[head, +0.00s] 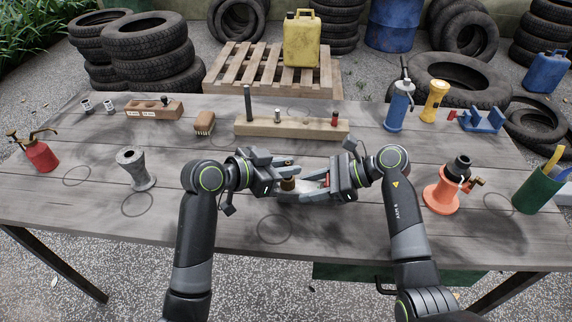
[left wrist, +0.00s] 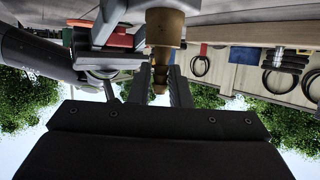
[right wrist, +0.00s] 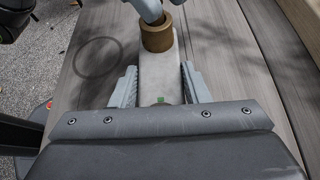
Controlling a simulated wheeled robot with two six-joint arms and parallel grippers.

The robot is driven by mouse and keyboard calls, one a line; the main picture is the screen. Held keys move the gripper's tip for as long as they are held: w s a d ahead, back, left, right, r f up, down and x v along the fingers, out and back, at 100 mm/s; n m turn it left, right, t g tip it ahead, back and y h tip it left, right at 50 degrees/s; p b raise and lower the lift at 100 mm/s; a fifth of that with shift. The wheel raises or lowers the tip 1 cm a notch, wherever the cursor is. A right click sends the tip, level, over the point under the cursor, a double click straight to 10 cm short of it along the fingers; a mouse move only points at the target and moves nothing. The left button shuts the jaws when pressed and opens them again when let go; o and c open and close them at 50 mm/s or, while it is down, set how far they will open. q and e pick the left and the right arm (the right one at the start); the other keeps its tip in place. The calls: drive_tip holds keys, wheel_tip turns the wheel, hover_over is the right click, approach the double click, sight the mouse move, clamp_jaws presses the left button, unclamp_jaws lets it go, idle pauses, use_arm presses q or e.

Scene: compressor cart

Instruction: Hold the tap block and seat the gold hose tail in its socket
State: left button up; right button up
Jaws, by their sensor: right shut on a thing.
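The tap block (right wrist: 158,75) is a pale block with a gold socket (right wrist: 157,36) at its far end. My right gripper (right wrist: 160,78) is shut on it, one finger along each side, above the table. In the head view, the gold socket (head: 288,184) shows between the two grippers. The gold hose tail (left wrist: 160,75) shows barbs in the left wrist view, in line with the wider gold socket (left wrist: 165,28). My left gripper (head: 280,163) has its fingers on either side of the tail; whether they press on it is unclear. How deep the tail sits in the socket is hidden.
Behind the grippers lies a wooden block with pegs (head: 290,128). A grey spool-like stand (head: 135,168) is at left. An orange stand (head: 441,195) and green cup (head: 537,188) are at right. The table front (head: 300,235) is clear.

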use_arm(q)
drive_tip(key=o, duration=0.4)
drive_tip(key=shift+c, duration=0.2)
drive_tip(key=shift+r, duration=0.1)
drive_tip(key=shift+a+r, duration=0.15)
drive_tip(key=v, duration=1.1)
drive_tip(key=shift+s+a+r, duration=0.15)
drive_tip(key=shift+s+r, duration=0.05)
drive_tip(key=shift+s, duration=0.1)
use_arm(e)
drive_tip(key=o, duration=0.8)
drive_tip(key=shift+o, duration=0.2)
